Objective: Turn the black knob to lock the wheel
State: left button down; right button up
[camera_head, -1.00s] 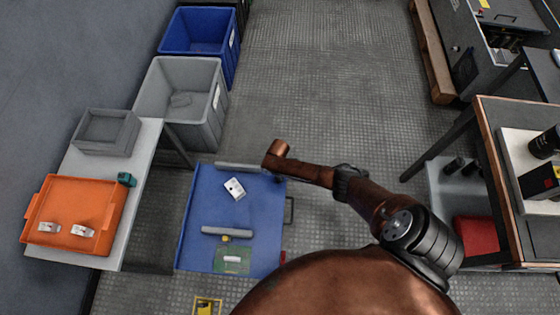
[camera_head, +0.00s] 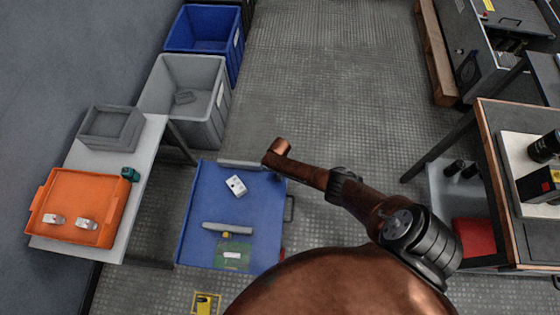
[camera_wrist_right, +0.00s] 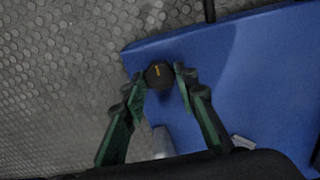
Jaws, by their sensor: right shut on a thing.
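The black knob (camera_wrist_right: 158,75), round with a small yellow mark, sits at the edge of the blue platform (camera_wrist_right: 260,75) in the right wrist view. My right gripper (camera_wrist_right: 160,80) has its two green-and-dark fingers on either side of the knob, shut on it. In the head view my right arm reaches over the right edge of the blue platform (camera_head: 200,190), and its forearm and wrist hide the knob and most of the gripper. No wheel can be made out in either view. My left gripper is not in view.
On the platform lie a white box (camera_head: 236,185), a grey bar (camera_head: 227,228) and a green board (camera_head: 233,255). A white table with an orange tray (camera_head: 113,230) stands left. Grey (camera_head: 190,72) and blue (camera_head: 185,45) bins stand behind. A workbench (camera_head: 486,125) is at right.

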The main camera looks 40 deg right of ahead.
jog(key=o, duration=1.2)
jog(key=shift+c, duration=0.2)
notch_tip(320, 180, up, 12)
dwell(0.3)
